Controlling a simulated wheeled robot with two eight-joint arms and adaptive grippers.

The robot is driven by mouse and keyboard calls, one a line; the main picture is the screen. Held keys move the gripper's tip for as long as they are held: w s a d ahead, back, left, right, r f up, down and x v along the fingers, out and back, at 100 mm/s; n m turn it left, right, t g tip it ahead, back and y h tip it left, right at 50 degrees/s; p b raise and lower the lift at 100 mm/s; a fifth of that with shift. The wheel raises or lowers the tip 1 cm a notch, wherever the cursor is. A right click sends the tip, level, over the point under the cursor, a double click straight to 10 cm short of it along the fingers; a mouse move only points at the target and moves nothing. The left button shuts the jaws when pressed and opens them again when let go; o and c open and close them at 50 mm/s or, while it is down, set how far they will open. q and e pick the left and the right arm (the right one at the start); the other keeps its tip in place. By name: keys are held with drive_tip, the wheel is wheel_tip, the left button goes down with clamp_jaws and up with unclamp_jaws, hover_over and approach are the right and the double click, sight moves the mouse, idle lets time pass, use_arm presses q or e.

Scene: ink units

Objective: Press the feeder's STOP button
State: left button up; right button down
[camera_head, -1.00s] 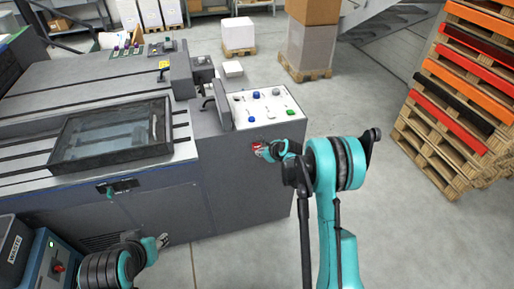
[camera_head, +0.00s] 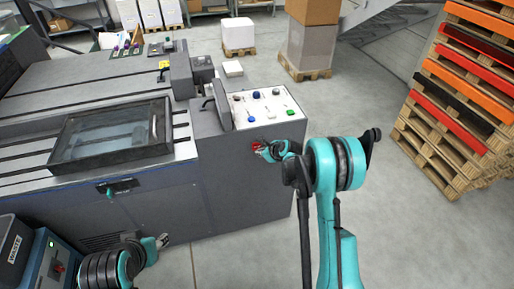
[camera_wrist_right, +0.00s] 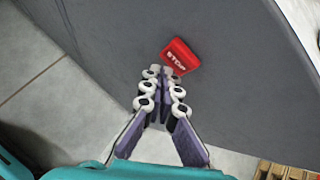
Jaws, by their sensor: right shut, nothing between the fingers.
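The red STOP button (camera_wrist_right: 180,57), with white lettering, sits on the grey side face of the machine cabinet.
The grey machine (camera_head: 250,185) carries a sloped panel (camera_head: 275,103) with coloured knobs and buttons above the STOP button. A dark-framed tray (camera_head: 112,135) lies on its top. Stacked pallets (camera_head: 460,90) stand at the right. The floor between is clear.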

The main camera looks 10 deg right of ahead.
drive_tip(key=shift+w, duration=0.85)
idle(0.7)
drive_tip(key=shift+s, duration=0.1)
drive_tip(key=shift+s+b, duration=0.45)
drive_tip(key=shift+s, duration=0.3)
drive_tip(key=shift+s, duration=0.1)
drive_tip(key=s+b, duration=0.1)
drive_tip(key=s, duration=0.3)
drive_tip(key=shift+s, duration=0.4)
idle(0.6)
